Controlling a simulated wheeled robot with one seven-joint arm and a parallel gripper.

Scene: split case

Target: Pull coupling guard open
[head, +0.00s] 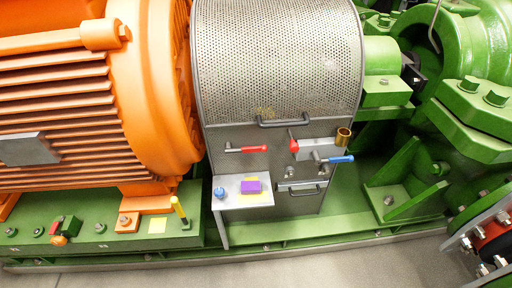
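The coupling guard (275,60) is a curved grey perforated-metal cover between the orange motor and the green pump. It appears closed, its lower edge meeting a flat grey panel (230,160). A dark bar handle (287,123) runs across the guard's lower front. My gripper is not in view.
On the panel are a red-handled lever (247,149), a blue-handled lever (336,159), a red knob (295,146) and a brass cup (343,137). The orange motor (155,95) and green pump (490,45) flank the guard.

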